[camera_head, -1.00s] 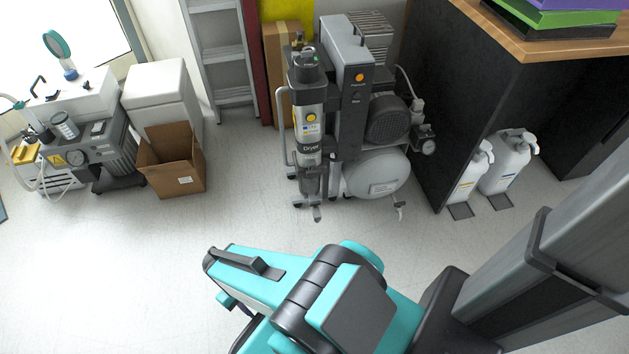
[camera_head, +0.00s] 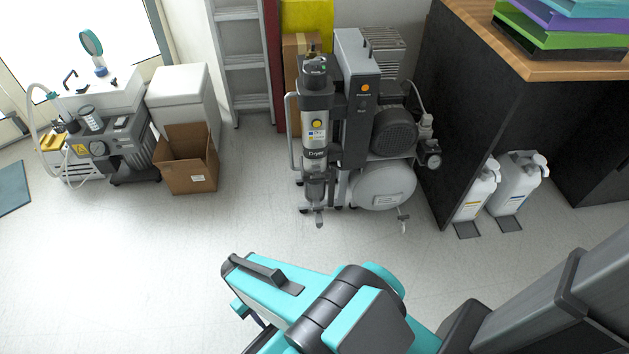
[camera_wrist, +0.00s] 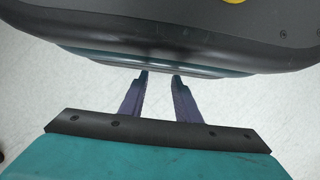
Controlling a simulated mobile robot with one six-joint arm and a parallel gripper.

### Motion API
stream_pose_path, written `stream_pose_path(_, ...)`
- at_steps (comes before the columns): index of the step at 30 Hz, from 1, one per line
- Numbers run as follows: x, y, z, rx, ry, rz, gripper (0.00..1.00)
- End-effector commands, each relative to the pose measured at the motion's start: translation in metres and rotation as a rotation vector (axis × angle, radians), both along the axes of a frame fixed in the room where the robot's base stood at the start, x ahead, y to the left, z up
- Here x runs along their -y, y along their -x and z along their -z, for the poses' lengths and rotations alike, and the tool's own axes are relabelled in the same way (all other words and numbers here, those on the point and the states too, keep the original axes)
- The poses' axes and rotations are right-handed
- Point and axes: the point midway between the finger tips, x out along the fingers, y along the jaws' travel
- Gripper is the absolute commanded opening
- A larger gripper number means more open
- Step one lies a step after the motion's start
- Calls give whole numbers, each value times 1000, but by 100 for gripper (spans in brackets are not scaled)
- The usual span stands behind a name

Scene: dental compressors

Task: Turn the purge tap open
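The compressor unit with a silver dryer column (camera_head: 314,135) stands on the floor at upper centre in the head view. Its light grey tank (camera_head: 383,186) is low on the right. A small tap-like fitting (camera_head: 403,217) hangs below the tank, and another (camera_head: 319,217) hangs below the dryer column. I cannot tell which is the purge tap, nor its handle position. My gripper (camera_wrist: 160,75) shows in the wrist view with its two dark fingers apart and nothing between them. The fingers are not clear in the head view, where my arm is in front of the compressor, well apart from it.
A dark desk side (camera_head: 455,110) and white jugs (camera_head: 518,182) stand right of the compressor. An open cardboard box (camera_head: 187,170) and a second machine (camera_head: 105,140) stand to the left. A ladder (camera_head: 240,60) is behind. The floor in front of the compressor is clear.

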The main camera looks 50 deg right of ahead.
Motion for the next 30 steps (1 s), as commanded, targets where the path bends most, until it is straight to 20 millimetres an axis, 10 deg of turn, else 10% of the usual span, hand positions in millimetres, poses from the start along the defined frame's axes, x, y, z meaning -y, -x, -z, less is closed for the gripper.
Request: stream_pose_path(30, 49, -60, -10, 5, -360, 499, 30)
